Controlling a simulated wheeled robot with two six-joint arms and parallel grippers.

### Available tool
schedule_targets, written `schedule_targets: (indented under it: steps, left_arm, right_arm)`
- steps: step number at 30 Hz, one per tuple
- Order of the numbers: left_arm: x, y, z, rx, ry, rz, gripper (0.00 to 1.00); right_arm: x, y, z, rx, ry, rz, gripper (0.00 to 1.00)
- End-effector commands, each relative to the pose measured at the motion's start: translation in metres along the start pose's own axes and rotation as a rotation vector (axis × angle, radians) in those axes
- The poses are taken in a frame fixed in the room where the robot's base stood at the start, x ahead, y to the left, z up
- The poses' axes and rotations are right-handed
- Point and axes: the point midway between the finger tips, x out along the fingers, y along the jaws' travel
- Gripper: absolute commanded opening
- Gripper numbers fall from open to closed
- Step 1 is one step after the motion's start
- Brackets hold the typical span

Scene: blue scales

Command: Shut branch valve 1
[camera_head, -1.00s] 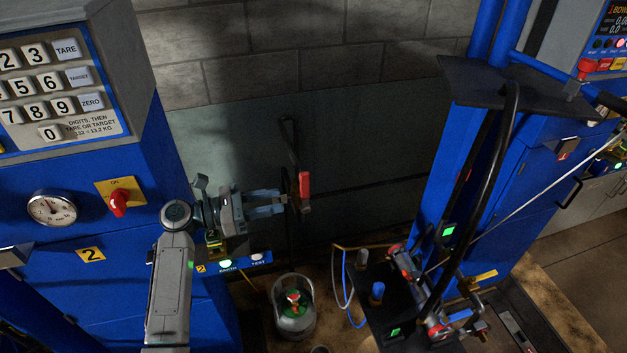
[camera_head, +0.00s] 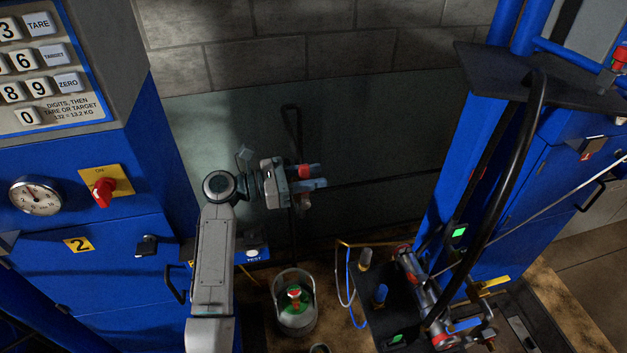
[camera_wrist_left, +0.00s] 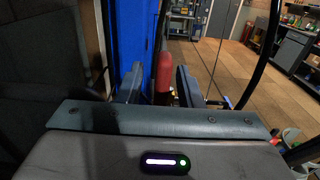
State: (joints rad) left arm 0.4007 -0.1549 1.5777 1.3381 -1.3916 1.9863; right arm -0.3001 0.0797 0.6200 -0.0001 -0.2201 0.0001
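A red valve handle (camera_head: 304,171) stands by the dark pipe in front of the back wall. No label shows on it, so I cannot tell its number. My left gripper (camera_head: 312,178) is at this handle, with its fingers on either side. In the left wrist view the red handle (camera_wrist_left: 163,76) stands upright between the two fingers (camera_wrist_left: 160,84), which look open with narrow gaps beside it. The handle's lower part is hidden by the gripper body. My right gripper does not show.
Blue cabinet 2 (camera_head: 110,265) with a red knob (camera_head: 103,192) stands at left. A round container (camera_head: 295,318) with a green and red item is on the floor below. A blue scale (camera_head: 470,185) with a black hose and pipe fittings (camera_head: 415,280) is at right.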

Motion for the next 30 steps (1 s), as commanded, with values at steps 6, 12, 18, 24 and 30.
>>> schedule_targets:
  steps: [6, 12, 18, 24, 30]
  left_arm:
    - [0.006, 0.0, 0.001, 0.001, 0.001, 0.0, 0.33]
    - [0.006, 0.0, 0.001, 0.001, 0.001, 0.0, 0.21]
    - [0.006, 0.0, 0.0, 0.001, 0.001, 0.0, 0.0]
    - [0.006, 0.0, 0.002, 0.0, 0.009, 0.001, 0.0]
    - [0.013, 0.0, 0.006, -0.001, 0.082, 0.001, 0.0]
  right_arm:
    - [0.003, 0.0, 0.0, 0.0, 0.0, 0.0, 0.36]
    - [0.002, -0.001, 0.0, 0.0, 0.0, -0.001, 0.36]
    - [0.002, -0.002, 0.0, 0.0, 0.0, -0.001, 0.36]
    - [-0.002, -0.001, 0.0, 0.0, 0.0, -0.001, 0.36]
    - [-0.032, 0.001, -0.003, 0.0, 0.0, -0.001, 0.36]
